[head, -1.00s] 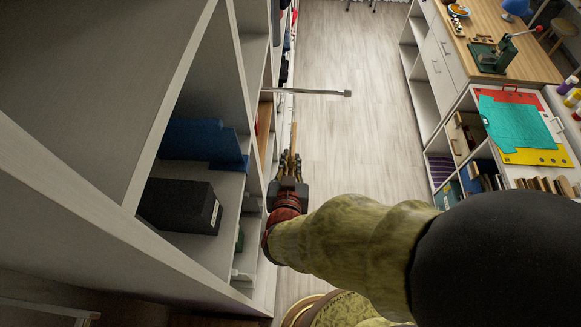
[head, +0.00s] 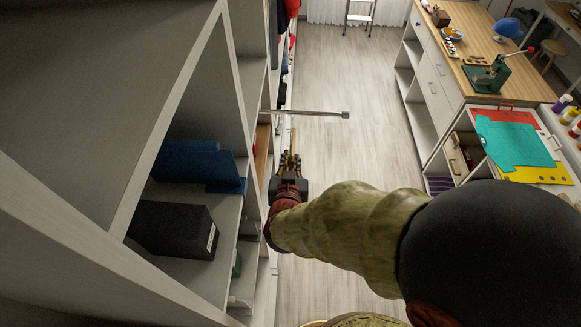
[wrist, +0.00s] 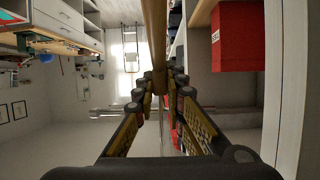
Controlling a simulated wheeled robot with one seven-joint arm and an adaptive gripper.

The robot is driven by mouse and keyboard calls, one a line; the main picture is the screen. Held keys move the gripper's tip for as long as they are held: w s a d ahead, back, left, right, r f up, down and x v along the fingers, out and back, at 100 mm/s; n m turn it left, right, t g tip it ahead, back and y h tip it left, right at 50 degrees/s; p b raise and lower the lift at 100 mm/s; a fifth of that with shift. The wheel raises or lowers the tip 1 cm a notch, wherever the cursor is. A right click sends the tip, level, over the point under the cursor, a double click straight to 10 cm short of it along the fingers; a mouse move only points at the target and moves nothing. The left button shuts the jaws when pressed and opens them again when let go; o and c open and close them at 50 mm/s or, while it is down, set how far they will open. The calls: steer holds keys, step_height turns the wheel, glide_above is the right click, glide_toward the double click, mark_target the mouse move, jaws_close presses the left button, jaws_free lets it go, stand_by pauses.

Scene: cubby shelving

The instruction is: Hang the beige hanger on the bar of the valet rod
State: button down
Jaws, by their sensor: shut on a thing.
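The beige hanger (head: 294,139) shows edge-on in the head view as a thin tan strip pointing away from me. My gripper (head: 289,160) is shut on it. In the wrist view the hanger (wrist: 154,35) runs up from between the fingers (wrist: 162,85); its hook cannot be made out. The valet rod (head: 318,113) is a thin metal bar sticking out to the right from the shelving, with a small end knob. The hanger's visible far end is just below the rod in the head picture, with a gap between them. Contact does not show.
The white cubby shelving (head: 172,52) stands close on the left, holding a black box (head: 172,229) and blue items (head: 190,163). Open floor (head: 345,70) lies right of the rod. A wood-topped workbench (head: 468,45) stands farther right. A red box (wrist: 237,37) shows in the wrist view.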

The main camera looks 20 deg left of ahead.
steer(key=b, duration=0.2)
glide_above(293, 141)
steer(key=shift+w, duration=0.15)
steer(key=shift+f+b, duration=0.85)
steer(key=shift+f, duration=0.5)
stand_by(0.3)
steer(key=c, duration=1.8)
jaws_free()
steer(key=shift+c, duration=0.2)
steer(key=shift+o, duration=0.4)
steer(key=v, duration=1.2)
steer(key=shift+f, duration=0.1)
